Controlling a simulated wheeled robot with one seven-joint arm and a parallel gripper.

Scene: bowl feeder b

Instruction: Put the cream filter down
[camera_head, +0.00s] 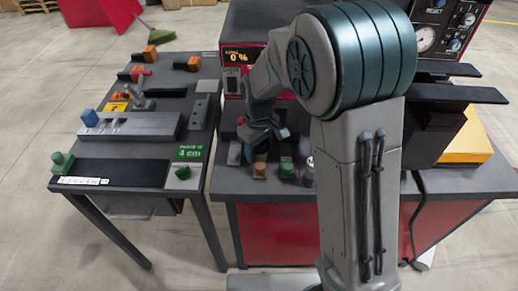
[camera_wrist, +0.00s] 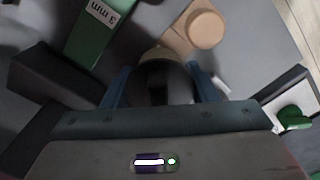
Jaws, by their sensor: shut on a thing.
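My gripper (camera_wrist: 160,82) is shut, its two blue fingers on either side of a round thing with a cream edge, which I take to be the cream filter (camera_wrist: 157,53). Most of it is dark or in shadow between the fingers. A peach, cylindrical piece (camera_wrist: 200,27) lies just beyond, slightly right of the held thing. In the head view my gripper (camera_head: 262,140) is low over the red-fronted bench, behind a row of small pieces. I cannot make out the held filter there, nor whether it touches the surface.
A tan piece (camera_head: 259,170), a green piece (camera_head: 287,170) and a grey piece (camera_head: 308,173) stand along the bench's front edge. In the wrist view, a green "3 mm" block (camera_wrist: 90,40) is upper left and a green knob (camera_wrist: 293,117) right. A side table (camera_head: 120,172) stands left.

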